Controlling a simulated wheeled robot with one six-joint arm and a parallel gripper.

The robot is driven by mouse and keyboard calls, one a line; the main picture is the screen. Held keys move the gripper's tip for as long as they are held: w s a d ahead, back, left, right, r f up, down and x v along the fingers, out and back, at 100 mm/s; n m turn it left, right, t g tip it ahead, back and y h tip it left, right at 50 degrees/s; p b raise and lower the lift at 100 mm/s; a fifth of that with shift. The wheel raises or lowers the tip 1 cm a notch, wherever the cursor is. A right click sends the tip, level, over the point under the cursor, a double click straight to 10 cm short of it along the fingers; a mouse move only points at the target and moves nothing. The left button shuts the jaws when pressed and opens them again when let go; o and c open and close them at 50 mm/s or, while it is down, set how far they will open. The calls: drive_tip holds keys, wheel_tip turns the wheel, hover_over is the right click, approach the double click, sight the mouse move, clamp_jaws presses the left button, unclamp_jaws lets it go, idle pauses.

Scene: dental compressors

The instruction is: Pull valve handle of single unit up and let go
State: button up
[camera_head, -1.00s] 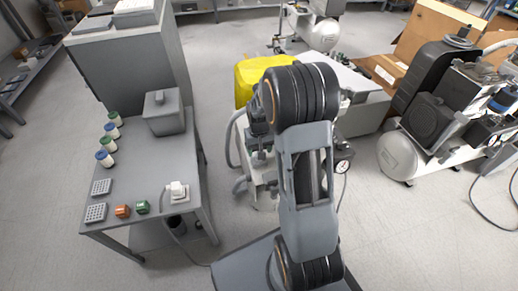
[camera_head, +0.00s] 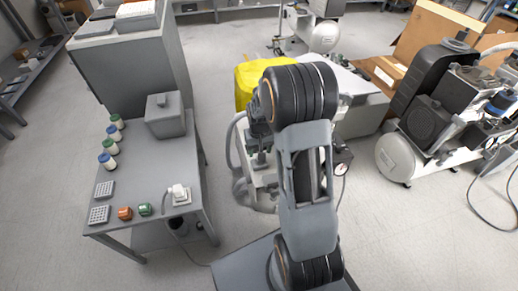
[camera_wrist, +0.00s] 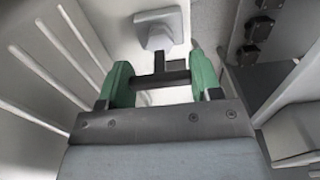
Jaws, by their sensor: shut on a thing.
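In the wrist view my gripper (camera_wrist: 155,85) has two green fingers closed on a dark crossbar. I take this bar to be the valve handle (camera_wrist: 161,77). A short dark stem runs from the bar to a pale grey block (camera_wrist: 158,30) just ahead of the fingers. In the head view, my arm covers the gripper and handle. Part of a pale grey machine (camera_head: 262,197), apparently the single unit, shows beside and behind my arm. A small round gauge (camera_head: 341,169) shows to the right of my arm.
A grey table (camera_head: 150,170) with jars, small blocks and a grey box stands at left. A yellow cover (camera_head: 250,80) lies behind my arm. A larger compressor with a white tank (camera_head: 397,158) stands at right near cardboard boxes (camera_head: 435,35). Floor is clear between table and machine.

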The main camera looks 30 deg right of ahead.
drive_tip(key=o, duration=1.3)
drive_tip(key=shift+r, duration=0.2)
wheel_tip(320, 180, up, 14)
drive_tip(key=p, duration=0.5)
drive_tip(key=s+a+r+t+p, duration=0.1)
drive_tip(key=s+a+r+p, duration=0.2)
drive_tip(key=r+p, duration=0.6)
drive_tip(key=s+a+r+n+t+p, duration=0.1)
drive_tip(key=s+a+r+p, duration=0.2)
drive_tip(key=s+r+p, duration=0.4)
drive_tip(key=s+a+r+n+t+p, duration=0.1)
drive_tip(key=s+a+r+p, duration=0.2)
drive_tip(key=r+p, duration=0.9)
drive_tip(key=s+r, duration=0.3)
drive_tip(key=r, duration=0.4)
drive_tip(key=shift+a+r+t, duration=0.3)
drive_tip(key=shift+a+r, duration=0.1)
